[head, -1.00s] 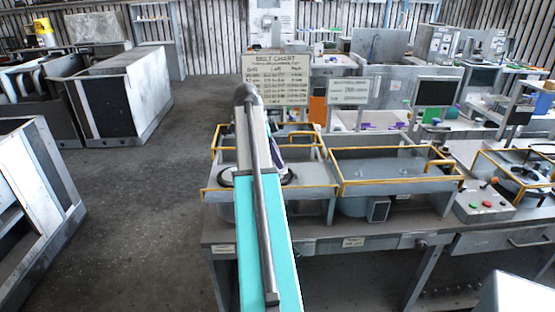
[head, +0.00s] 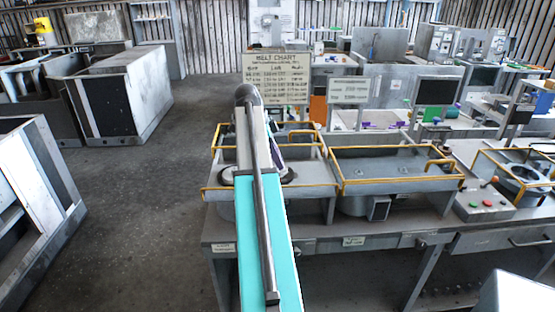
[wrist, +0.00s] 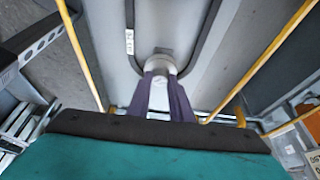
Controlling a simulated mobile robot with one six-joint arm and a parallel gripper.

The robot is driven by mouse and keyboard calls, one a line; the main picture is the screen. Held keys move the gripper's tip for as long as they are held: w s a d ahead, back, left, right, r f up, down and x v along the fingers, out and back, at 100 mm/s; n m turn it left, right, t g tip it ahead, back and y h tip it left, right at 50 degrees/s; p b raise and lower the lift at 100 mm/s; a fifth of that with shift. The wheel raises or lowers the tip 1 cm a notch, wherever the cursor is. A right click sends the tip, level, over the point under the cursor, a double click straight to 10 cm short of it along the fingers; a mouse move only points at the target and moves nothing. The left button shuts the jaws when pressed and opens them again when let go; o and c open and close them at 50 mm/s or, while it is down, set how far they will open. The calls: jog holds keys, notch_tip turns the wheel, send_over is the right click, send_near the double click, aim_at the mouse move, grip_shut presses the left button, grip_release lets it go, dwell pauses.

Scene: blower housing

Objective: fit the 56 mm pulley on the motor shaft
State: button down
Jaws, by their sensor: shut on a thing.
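In the wrist view my gripper (wrist: 160,78) has two purple fingers shut on a light grey round part, which looks like the pulley (wrist: 160,64). A dark belt (wrist: 130,42) with a small white tag hangs in a loop just beyond and around the held part; I cannot tell whether they touch. The motor shaft is not clearly visible and may be hidden behind the pulley. In the head view my arm reaches over the left bay of the bench and hides most of the gripper; a bit of purple finger shows right of the arm.
Yellow rails (head: 262,192) edge the left bay, and in the wrist view a rail runs on each side of my gripper. A second railed bay (head: 392,172) is on the right. A control box (head: 482,202) sits at the right.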

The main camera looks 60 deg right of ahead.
jog(key=shift+f, duration=0.8)
dwell(0.7)
jog(key=c, duration=1.5)
grip_release()
jog(key=shift+r, duration=0.1)
jog(key=shift+w+r+p, duration=0.1)
jog(key=shift+r+p, duration=0.35)
jog(key=shift+r, duration=0.7)
jog(key=shift+r, duration=0.1)
jog(key=shift+r+p, duration=1.3)
jog(key=shift+r, duration=1.1)
